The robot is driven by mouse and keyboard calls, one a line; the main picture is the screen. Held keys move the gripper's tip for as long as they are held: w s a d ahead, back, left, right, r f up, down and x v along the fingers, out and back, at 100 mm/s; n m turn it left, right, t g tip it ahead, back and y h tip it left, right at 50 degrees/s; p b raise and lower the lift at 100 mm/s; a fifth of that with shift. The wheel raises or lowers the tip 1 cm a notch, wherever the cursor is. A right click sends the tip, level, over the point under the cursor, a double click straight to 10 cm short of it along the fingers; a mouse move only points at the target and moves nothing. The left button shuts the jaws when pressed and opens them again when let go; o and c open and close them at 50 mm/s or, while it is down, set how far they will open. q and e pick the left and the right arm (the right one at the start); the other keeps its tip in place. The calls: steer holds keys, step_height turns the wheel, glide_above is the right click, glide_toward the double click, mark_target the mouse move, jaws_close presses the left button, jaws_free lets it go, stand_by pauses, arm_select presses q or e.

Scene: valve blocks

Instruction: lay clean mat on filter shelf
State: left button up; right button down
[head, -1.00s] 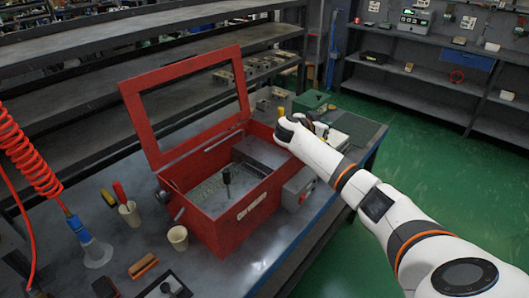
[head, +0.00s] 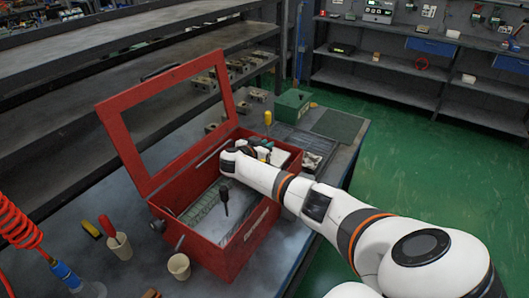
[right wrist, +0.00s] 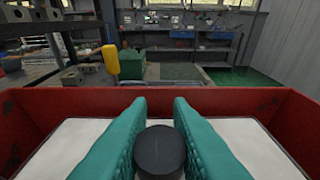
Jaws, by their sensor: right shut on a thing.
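The red box (head: 243,252) stands on the bench with its framed lid (head: 118,130) raised. My right gripper (right wrist: 160,135) is inside the far right part of the box. Its teal fingers are shut on a black round knob (right wrist: 160,152). A white flat piece, seemingly the clean mat (right wrist: 245,138), spreads on both sides below the fingers, inside the red walls. It also shows in the head view (head: 281,157). I cannot tell whether it touches the shelf, which is hidden beneath it and my arm. My left gripper is not in view.
A black-handled tool (head: 224,196) stands upright in the near part of the box. A yellow-handled tool (head: 268,119) and a green case (head: 292,105) stand behind.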

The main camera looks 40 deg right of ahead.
step_height(320, 180, down, 3)
steer(key=shift+w+f, duration=0.1)
steer(key=shift+f, duration=0.2)
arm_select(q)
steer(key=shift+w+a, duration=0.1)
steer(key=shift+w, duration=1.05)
arm_select(e)
steer(key=c, duration=1.3)
jaws_free()
steer(key=shift+r, duration=0.2)
arm_select(q)
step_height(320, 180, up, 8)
steer(key=p, duration=0.7)
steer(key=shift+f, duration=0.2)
arm_select(e)
steer(key=v, duration=1.2)
